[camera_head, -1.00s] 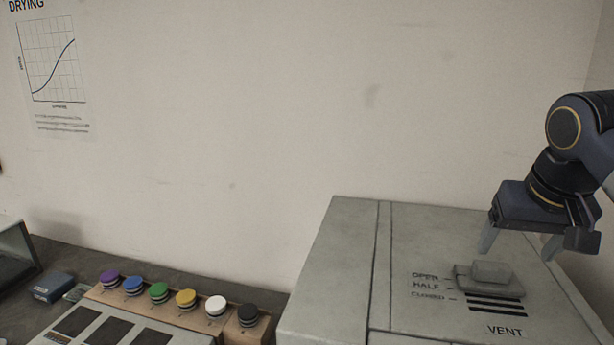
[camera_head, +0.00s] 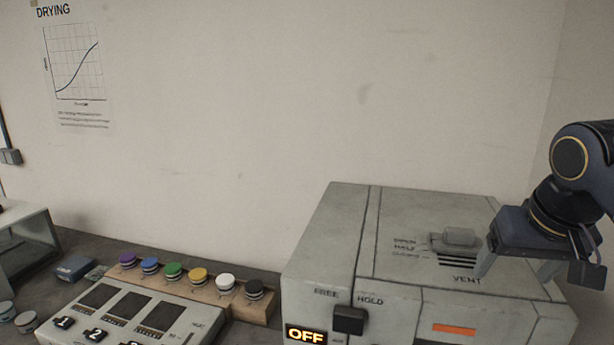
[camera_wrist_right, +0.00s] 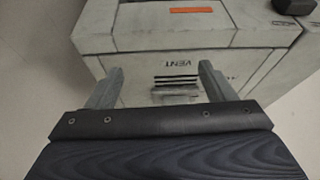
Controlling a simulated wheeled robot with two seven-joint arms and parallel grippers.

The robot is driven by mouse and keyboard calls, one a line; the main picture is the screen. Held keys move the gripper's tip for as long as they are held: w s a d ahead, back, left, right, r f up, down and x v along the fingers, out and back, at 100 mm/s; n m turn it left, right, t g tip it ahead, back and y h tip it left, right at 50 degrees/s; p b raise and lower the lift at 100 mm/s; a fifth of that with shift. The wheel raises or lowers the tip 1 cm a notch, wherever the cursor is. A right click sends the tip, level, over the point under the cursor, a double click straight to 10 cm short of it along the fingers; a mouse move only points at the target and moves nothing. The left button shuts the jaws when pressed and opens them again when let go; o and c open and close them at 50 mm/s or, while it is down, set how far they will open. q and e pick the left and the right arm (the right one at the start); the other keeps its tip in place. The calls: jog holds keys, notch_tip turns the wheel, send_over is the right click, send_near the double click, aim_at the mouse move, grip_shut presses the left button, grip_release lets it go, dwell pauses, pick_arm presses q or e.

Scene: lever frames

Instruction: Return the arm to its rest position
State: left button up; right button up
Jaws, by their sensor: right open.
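My right gripper (camera_head: 512,268) is at the right of the head view, above the right part of the grey machine (camera_head: 330,225). Its two fingers are apart with nothing between them. In the right wrist view my right gripper (camera_wrist_right: 158,82) also shows open fingers, with the machine beyond them. The vent slider (camera_head: 459,237) on the machine's top is left of the gripper and apart from it in the head view. The slider sits by the upper end of its scale; the small labels are hard to read. My left gripper is not in view.
A black switch (camera_head: 348,320) between FREE and HOLD and an OFF display (camera_head: 306,334) are on the machine's front. A wooden rack (camera_head: 262,308) with several coloured knobs and a numbered panel (camera_head: 185,325) stand to the left. The wall behind is bare around the arm.

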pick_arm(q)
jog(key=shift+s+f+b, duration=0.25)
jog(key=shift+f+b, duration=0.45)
pick_arm(e)
jog(key=s+a+f+y, duration=0.1)
jog(key=s+a+f, duration=0.2)
jog(key=s+f, duration=0.2)
jog(key=s+a+f+y, duration=0.2)
jog(key=s+a+f, duration=0.2)
jog(key=f, duration=0.7)
jog(key=s+a+f+n+t+y, duration=0.1)
jog(key=s+a+f, duration=0.3)
jog(key=s+f, duration=0.2)
notch_tip(320, 180, down, 2)
jog(key=shift+a+f+y, duration=0.2)
jog(key=shift+y, duration=0.2)
